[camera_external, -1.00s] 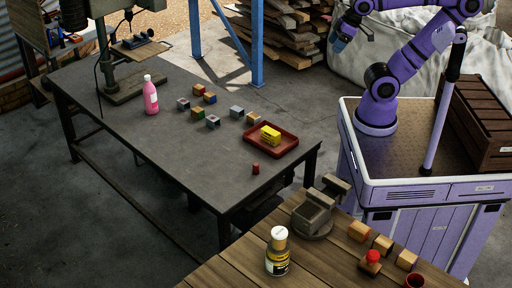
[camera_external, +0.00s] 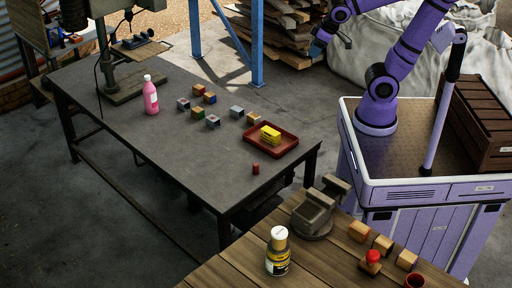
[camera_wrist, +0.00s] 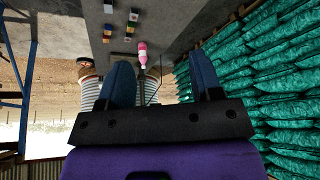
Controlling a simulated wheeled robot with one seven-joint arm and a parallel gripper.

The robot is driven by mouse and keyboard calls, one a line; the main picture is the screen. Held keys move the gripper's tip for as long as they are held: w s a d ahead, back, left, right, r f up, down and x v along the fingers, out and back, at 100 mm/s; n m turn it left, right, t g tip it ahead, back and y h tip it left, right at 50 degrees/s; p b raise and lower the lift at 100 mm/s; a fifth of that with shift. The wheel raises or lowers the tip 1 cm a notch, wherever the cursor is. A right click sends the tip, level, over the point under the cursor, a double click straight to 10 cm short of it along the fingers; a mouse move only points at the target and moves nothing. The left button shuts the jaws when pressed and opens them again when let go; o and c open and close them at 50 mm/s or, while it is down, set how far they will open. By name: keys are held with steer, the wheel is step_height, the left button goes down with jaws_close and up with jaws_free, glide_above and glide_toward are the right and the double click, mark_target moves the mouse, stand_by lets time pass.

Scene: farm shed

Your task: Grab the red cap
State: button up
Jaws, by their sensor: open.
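A small red cylinder (camera_external: 255,169), which looks like the red cap, stands on the grey table near its front right corner, just in front of the red tray (camera_external: 284,148). My gripper (camera_external: 317,46) is in the air beyond the table's far right side, well away from the cap. In the wrist view my gripper (camera_wrist: 160,60) has its two blue fingers spread, with nothing held between them. The cap cannot be made out in the wrist view.
The tray holds a yellow block (camera_external: 270,134). Several small cubes (camera_external: 197,112) and a pink bottle (camera_external: 151,95) stand left of it. A blue post (camera_external: 257,45) rises behind the table. The wooden bench (camera_external: 225,272) carries a vise (camera_external: 313,213) and a red-topped block (camera_external: 372,262).

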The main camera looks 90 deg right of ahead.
steer(key=w+d+f+m, duration=0.4)
steer(key=w+d+f, duration=0.1)
steer(key=w+f, duration=0.55)
steer(key=m+t+y, duration=0.5)
steer(key=m+y, duration=0.3)
steer(key=m, duration=1.1)
glide_toward(252, 174)
steer(key=r, duration=0.1)
steer(key=s+d+r, duration=0.1)
steer(key=r, duration=0.1)
steer(key=shift+s+d, duration=0.35)
steer(key=shift+d, duration=0.05)
steer(key=m, duration=0.2)
steer(key=a+m+t, duration=0.1)
steer(key=m, duration=0.1)
steer(key=shift+w+a+f+t, duration=0.1)
steer(key=shift+a+f+t, duration=0.1)
steer(key=shift+f+t, duration=0.15)
steer(key=shift+x, duration=2.8)
steer(key=shift+a+r+x, duration=0.15)
steer(key=shift+x, duration=1.15)
steer(key=shift+a+r+x, duration=0.15)
steer(key=shift+x, duration=1.15)
